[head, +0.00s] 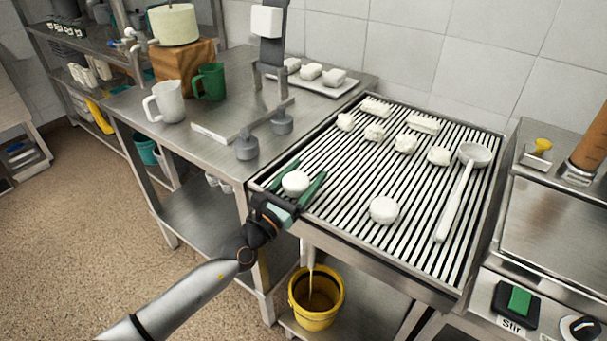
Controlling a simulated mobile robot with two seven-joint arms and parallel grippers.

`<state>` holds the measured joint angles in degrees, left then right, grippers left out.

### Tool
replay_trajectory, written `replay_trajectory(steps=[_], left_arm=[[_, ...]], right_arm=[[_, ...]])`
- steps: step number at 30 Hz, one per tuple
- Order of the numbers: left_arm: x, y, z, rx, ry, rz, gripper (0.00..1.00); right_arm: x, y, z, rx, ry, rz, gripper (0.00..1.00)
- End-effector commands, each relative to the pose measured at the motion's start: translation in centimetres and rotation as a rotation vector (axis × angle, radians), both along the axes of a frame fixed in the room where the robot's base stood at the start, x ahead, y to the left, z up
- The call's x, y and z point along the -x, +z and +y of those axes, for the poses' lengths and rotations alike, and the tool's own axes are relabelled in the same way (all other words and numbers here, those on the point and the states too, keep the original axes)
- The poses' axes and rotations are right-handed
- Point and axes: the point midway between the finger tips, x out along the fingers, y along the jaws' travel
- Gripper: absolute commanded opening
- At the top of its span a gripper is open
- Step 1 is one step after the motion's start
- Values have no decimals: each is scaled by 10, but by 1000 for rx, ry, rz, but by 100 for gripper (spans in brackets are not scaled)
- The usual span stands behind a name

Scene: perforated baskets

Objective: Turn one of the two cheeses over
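Two round white cheeses are on the slatted draining rack. One cheese (295,183) is at the rack's left front corner, between the fingers of my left gripper (299,181). The green fingers lie on either side of it, with the right finger a little apart from it; whether the left one touches is hard to tell. The other cheese (384,210) lies flat near the front middle of the rack (335,222), clear of the gripper. My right gripper is not in view.
Several small white lumps (405,143) lie along the back of the rack. A white ladle (455,202) lies at its right. A scale-like stand (268,75), a white mug (165,102) and a green mug (209,82) stand on the left table. A yellow bucket (316,312) is below.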

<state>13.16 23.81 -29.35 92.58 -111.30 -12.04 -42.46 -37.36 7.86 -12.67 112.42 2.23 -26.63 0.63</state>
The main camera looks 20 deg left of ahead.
Motion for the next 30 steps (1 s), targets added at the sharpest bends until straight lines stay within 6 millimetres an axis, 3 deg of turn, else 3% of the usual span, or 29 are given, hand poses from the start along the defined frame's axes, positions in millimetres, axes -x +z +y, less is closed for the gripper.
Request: replay_trajectory(steps=[1, 3, 7, 9, 21, 30], left_arm=[[3, -34, -2, -31, -9, 63, 91], [3, -34, -2, -31, -9, 63, 99], [3, -34, -2, -31, -9, 63, 100], [7, -35, -1, -31, -9, 63, 100], [89, -35, 29, -26, -8, 24, 100], [121, -28, 40, -12, -4, 1, 100]], right_arm=[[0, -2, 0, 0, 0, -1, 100], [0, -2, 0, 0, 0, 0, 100], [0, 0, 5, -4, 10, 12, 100], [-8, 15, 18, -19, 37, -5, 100], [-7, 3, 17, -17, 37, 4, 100], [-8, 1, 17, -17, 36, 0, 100]])
